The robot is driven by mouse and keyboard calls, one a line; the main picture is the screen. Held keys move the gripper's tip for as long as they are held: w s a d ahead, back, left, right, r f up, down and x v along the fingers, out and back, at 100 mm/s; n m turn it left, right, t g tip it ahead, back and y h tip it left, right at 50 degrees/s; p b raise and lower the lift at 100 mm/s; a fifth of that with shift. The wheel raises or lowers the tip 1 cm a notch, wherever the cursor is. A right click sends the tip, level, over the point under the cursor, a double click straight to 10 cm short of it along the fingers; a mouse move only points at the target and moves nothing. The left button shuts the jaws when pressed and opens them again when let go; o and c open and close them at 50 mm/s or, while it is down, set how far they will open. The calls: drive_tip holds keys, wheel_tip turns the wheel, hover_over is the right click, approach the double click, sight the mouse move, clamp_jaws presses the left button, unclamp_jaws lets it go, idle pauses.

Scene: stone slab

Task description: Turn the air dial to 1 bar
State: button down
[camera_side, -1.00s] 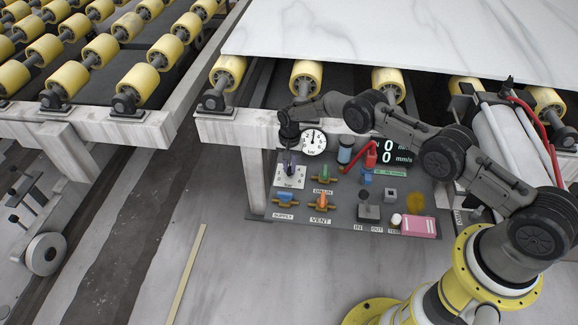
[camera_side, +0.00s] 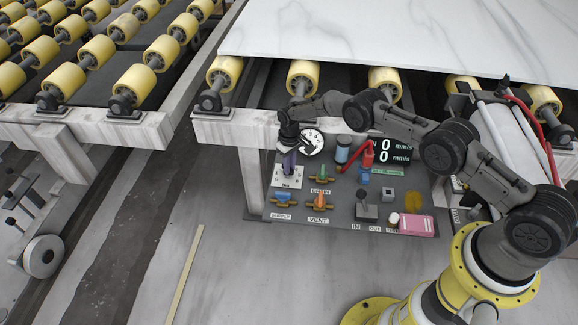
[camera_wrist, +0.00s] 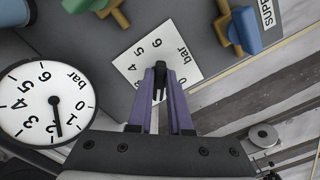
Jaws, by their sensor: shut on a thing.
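The air dial is a white plate (camera_side: 279,181) marked in bar, at the upper left of the grey panel, with a dark knob (camera_wrist: 160,72) in its middle. My gripper (camera_wrist: 160,85), with two purple fingers, is shut on this knob from above. In the side view my gripper (camera_side: 289,170) covers the knob and part of the plate.
Green drain (camera_side: 320,174), blue supply (camera_side: 284,199) and orange vent (camera_side: 320,200) valves sit close by. A red lever (camera_side: 367,156), a blue-capped cylinder (camera_side: 342,152) and a speed display (camera_side: 391,151) are to the right. A marble slab (camera_side: 410,35) lies on rollers behind.

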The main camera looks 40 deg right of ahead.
drive_tip(key=n, duration=0.5)
drive_tip(key=shift+d+n, duration=0.2)
drive_tip(key=shift+n, duration=0.1)
idle(0.5)
drive_tip(key=c, duration=0.8)
unclamp_jaws()
drive_tip(key=shift+w, duration=0.1)
drive_tip(key=shift+c, duration=0.2)
wheel_tip(320, 180, up, 14)
